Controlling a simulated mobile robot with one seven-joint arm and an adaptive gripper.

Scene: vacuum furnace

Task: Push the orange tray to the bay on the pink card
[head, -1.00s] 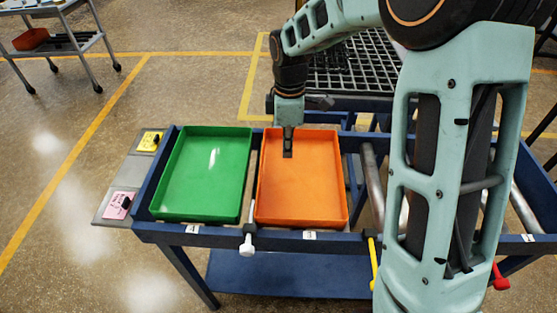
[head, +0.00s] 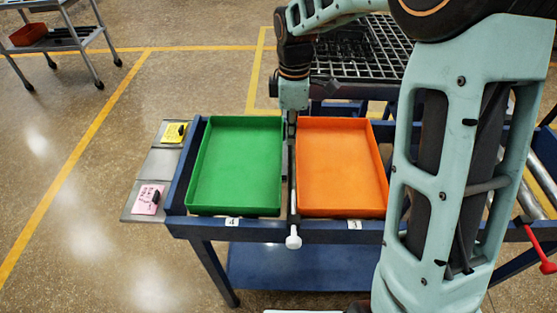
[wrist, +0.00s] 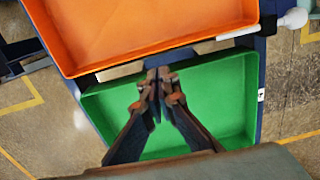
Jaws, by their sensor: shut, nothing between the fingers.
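The orange tray (head: 342,170) lies on the blue roller table, right of the green tray (head: 237,165). Both look empty. It fills the top of the wrist view (wrist: 140,30), with the green tray (wrist: 215,100) below it. My gripper (head: 290,135) points down at the gap between the trays, towards their far end. Its fingers (wrist: 157,95) are shut and empty; whether they touch a tray is unclear. The pink card (head: 149,199) lies on a grey plate left of the table, near the front; its writing is too small to read.
A rod with a white handle (head: 293,241) runs between the trays. A yellow card (head: 174,133) lies behind the pink one. A red handle (head: 547,267) is at right.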

